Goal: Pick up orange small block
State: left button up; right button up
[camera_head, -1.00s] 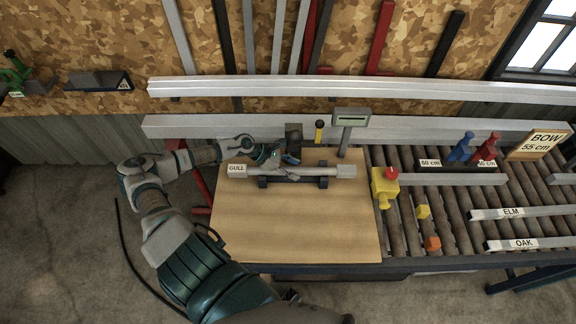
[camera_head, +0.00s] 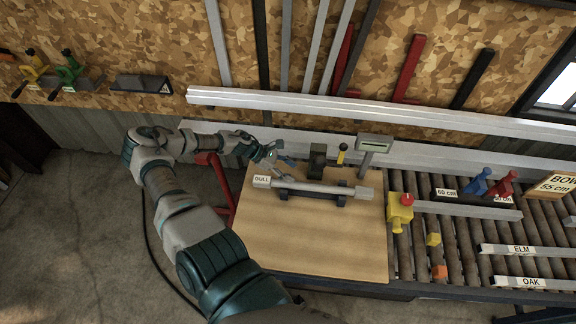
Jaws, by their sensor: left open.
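The small orange block (camera_head: 439,272) lies at the near left end of the roller conveyor, close to the right edge of the wooden board. My left gripper (camera_head: 276,158) is open above the far left part of the board, near the left end of the grey bar labelled GULL (camera_head: 314,187). It is well to the left of and beyond the orange block. Whether its fingers touch the bar cannot be told. My right gripper does not show.
The wooden board's (camera_head: 310,240) near part is clear.

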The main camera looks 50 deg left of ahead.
aim_at(438, 271)
jog(key=k, duration=1)
